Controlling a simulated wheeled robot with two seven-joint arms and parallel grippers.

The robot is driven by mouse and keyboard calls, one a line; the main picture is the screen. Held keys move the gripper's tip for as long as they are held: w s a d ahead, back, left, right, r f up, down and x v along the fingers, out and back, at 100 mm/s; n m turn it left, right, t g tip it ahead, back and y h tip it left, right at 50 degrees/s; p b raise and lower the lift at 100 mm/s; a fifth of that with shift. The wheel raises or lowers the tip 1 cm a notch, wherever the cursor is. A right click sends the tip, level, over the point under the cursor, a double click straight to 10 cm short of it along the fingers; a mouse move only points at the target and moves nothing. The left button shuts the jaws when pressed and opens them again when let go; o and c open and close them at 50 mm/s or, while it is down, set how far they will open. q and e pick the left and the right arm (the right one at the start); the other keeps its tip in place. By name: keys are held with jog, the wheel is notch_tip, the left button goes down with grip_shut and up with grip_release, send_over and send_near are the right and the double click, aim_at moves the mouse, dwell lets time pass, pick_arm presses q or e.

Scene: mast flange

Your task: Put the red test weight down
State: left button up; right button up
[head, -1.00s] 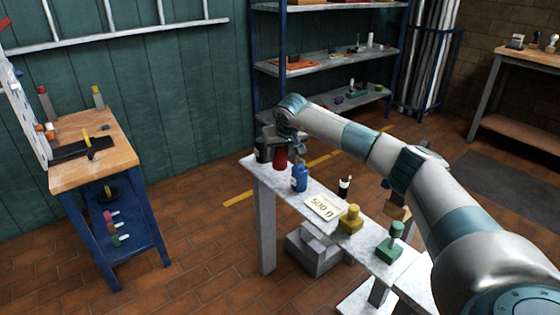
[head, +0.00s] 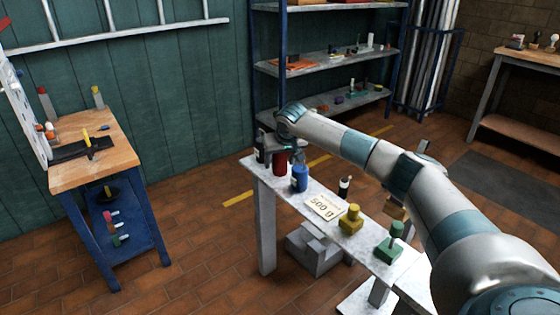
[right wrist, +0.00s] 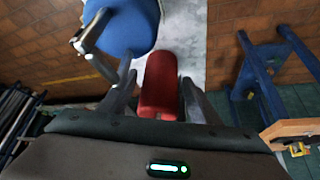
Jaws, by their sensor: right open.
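The red test weight (head: 280,164) stands on the far left end of the narrow grey bench (head: 262,177). My right gripper (head: 281,152) is around its upper part, with the arm reaching in from the right. In the right wrist view the red weight (right wrist: 160,82) lies between the two spread fingers (right wrist: 158,92), with a gap showing at least on its left side. The gripper is open. Its handle, if any, is hidden. My left gripper is not in view.
A blue weight (head: 300,180) stands close beside the red one, and a dark bottle-like item (head: 261,147) is just behind it. A "500 g" card (head: 324,207), a yellow weight (head: 350,219) and a green weight (head: 389,243) are farther along the bench.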

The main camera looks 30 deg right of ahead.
jog(key=shift+r, duration=0.1)
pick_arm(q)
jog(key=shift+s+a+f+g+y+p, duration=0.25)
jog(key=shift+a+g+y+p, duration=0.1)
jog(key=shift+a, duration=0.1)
pick_arm(e)
jog(key=v, duration=1.2)
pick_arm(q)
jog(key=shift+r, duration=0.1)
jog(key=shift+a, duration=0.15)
